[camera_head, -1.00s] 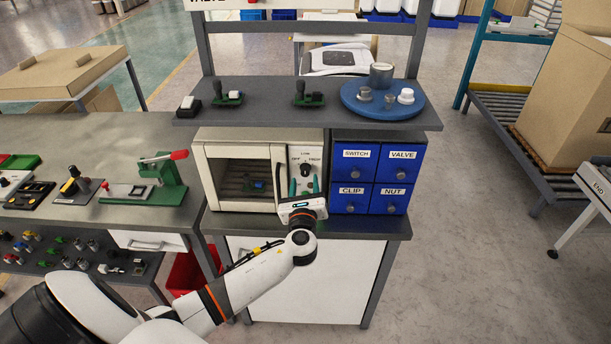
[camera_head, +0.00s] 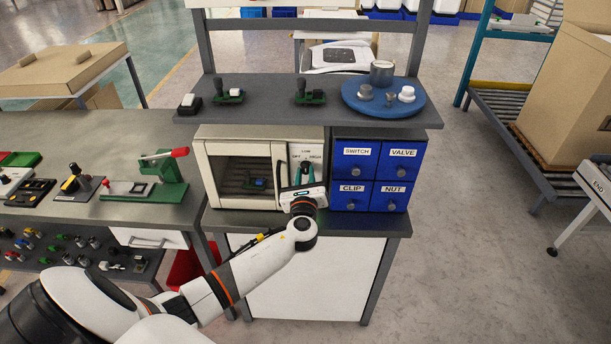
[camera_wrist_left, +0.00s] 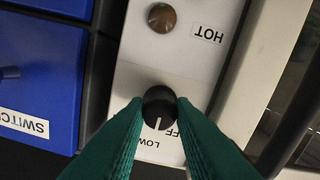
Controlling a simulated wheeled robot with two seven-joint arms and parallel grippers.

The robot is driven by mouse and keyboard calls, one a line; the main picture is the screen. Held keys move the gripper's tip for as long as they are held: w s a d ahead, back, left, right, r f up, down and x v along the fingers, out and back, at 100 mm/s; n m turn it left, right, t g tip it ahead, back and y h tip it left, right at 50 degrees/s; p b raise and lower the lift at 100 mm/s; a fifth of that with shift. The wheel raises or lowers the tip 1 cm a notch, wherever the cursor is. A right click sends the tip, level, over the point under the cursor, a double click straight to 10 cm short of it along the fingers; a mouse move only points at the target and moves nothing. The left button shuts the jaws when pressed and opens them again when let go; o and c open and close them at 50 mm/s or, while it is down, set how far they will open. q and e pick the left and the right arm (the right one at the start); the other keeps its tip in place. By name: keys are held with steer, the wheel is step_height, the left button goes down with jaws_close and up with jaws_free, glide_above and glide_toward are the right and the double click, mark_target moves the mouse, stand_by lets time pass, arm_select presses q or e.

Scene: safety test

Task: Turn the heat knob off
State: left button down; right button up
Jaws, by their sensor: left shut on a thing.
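The black heat knob (camera_wrist_left: 159,103) sits on the white control panel (camera_wrist_left: 148,80) of the oven (camera_head: 240,135). In the left wrist view, which shows the panel upside down, its white pointer mark points down, between the LOW and partly covered OFF labels. My left gripper (camera_head: 304,171) is at the panel, with its green fingers on both sides of the knob, shut on it. In the head view the fingers and wrist mostly hide the knob. My right gripper is not in view.
A dull brown round lamp (camera_wrist_left: 162,17) sits beside the HOT label. Blue drawers (camera_head: 379,173) stand right beside the oven. A shelf (camera_head: 270,112) above holds green-based parts and a blue round tray (camera_head: 384,111). A green press (camera_head: 160,180) is on the left bench.

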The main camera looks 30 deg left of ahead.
arm_select(q)
steer(key=shift+f, duration=0.1)
steer(key=shift+f+n+b, duration=0.15)
steer(key=shift+n+b, duration=0.75)
steer(key=shift+n, duration=0.2)
steer(key=n+b, duration=0.2)
steer(key=n, duration=0.1)
steer(key=shift+n+b, duration=0.3)
steer(key=n+b, duration=0.2)
steer(key=n, duration=0.1)
steer(key=shift+n+b, duration=0.8)
steer(key=shift+n, duration=0.7)
steer(key=c, duration=1.2)
jaws_free()
steer(key=shift+r, duration=0.2)
